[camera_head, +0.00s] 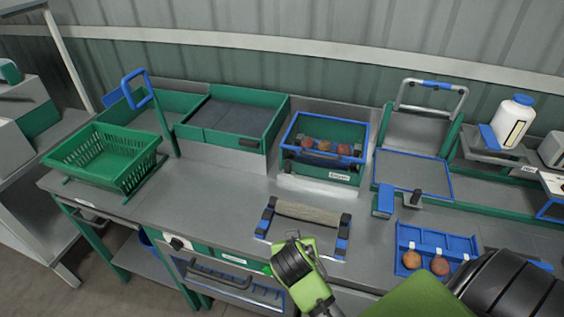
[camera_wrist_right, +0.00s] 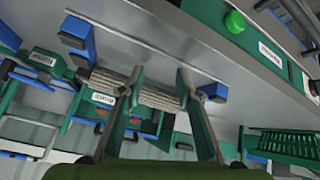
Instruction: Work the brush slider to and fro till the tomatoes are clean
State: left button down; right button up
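A pale ribbed bar (camera_head: 309,212) with blue and black end holders lies across the bench front; I take it as the brush slider. In the right wrist view the ribbed bar (camera_wrist_right: 160,95) runs behind my right gripper (camera_wrist_right: 161,72), whose two fingers are apart with nothing clamped. Whether they touch the bar I cannot tell. In the head view the right fingers are hidden by my wrist. Several brownish-red tomatoes (camera_head: 324,146) sit in a blue-rimmed green box (camera_head: 326,121) behind the bar. My left gripper is not in view.
A blue tray (camera_head: 400,235) with brownish tomatoes (camera_head: 411,259) stands to the right. A green basket (camera_head: 87,172) and a dark-floored green tray (camera_head: 262,148) stand left. A white bottle (camera_head: 513,122) stands at the back right. The bench left of the bar is clear.

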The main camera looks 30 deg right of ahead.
jog(key=w+d+r+m+h, duration=0.1)
jog(key=w, duration=0.2)
jog(key=w+r+m+h, duration=0.1)
jog(key=w, duration=0.2)
jog(key=w+d+r+t, duration=0.1)
jog(key=w, duration=0.1)
jog(key=shift+w+d+r+m+h, duration=0.3)
jog(key=shift+w+r+m+h, duration=0.05)
jog(key=shift+w+m+h, duration=0.05)
jog(key=m+t+h, duration=0.2)
send_near(288, 163)
jog(key=v, duration=0.5)
jog(key=shift+w+a, duration=0.15)
jog(key=shift+a, duration=0.15)
jog(key=b+x, duration=0.5)
jog(key=x, duration=0.8)
jog(key=shift+d+b, duration=0.35)
jog(key=shift+d, duration=0.05)
grip_shut()
